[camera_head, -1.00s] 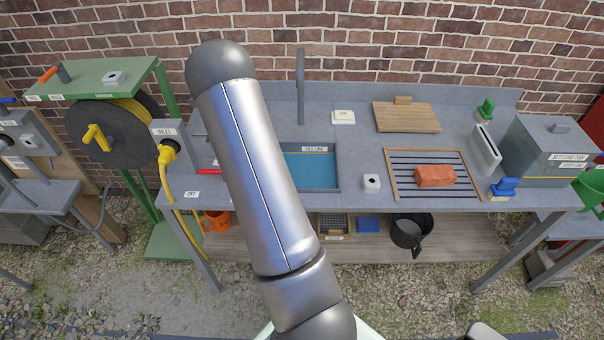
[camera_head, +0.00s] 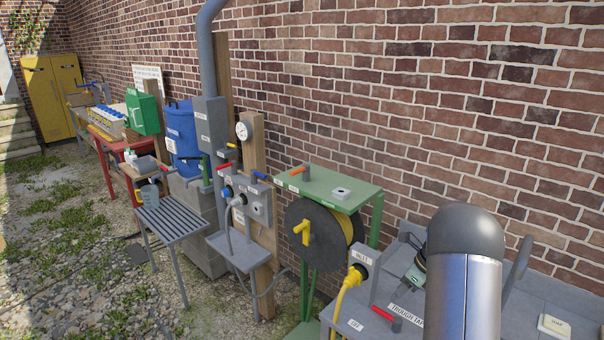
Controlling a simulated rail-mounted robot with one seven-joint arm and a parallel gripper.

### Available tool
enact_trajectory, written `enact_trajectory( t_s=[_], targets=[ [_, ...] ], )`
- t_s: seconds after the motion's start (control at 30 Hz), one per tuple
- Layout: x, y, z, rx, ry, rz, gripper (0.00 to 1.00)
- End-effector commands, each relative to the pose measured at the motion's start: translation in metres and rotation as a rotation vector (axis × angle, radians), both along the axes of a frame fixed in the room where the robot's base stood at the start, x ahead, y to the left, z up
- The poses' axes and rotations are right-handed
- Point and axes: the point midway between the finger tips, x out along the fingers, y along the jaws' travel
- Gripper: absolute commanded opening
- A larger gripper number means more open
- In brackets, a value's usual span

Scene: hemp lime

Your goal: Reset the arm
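My arm (camera_head: 462,290) stands in the lower right of the head view, a silver link with a dark grey rounded top. A small dark and green part (camera_head: 415,268) shows just left of the arm, above the grey bench. It looks like part of my gripper, mostly hidden behind the arm. I cannot make out its fingertips or whether it holds anything.
The grey bench (camera_head: 385,320) carries a red-handled trough tap (camera_head: 388,317) and the yellow hose inlet (camera_head: 360,262) close to my arm. Left are a hose reel (camera_head: 318,235) under a green stand (camera_head: 328,188), a slatted table (camera_head: 172,220) and a blue barrel (camera_head: 184,135). Gravel (camera_head: 65,250) is open at far left.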

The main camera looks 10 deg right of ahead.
Motion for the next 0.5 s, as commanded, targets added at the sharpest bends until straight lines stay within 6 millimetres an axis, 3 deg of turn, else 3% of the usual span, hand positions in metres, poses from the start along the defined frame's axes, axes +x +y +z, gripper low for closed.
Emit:
enact_trajectory(
  t_s=[0.17, 0.33, 0.5],
  targets=[
    [-0.041, 0.063, 0.063, -0.094, -0.115, 0.397, 0.37],
    [-0.116, 0.131, 0.113, -0.213, -0.247, 0.947, 0.37],
    [-0.205, 0.178, 0.137, -0.331, -0.358, 1.517, 0.37]
  ],
)
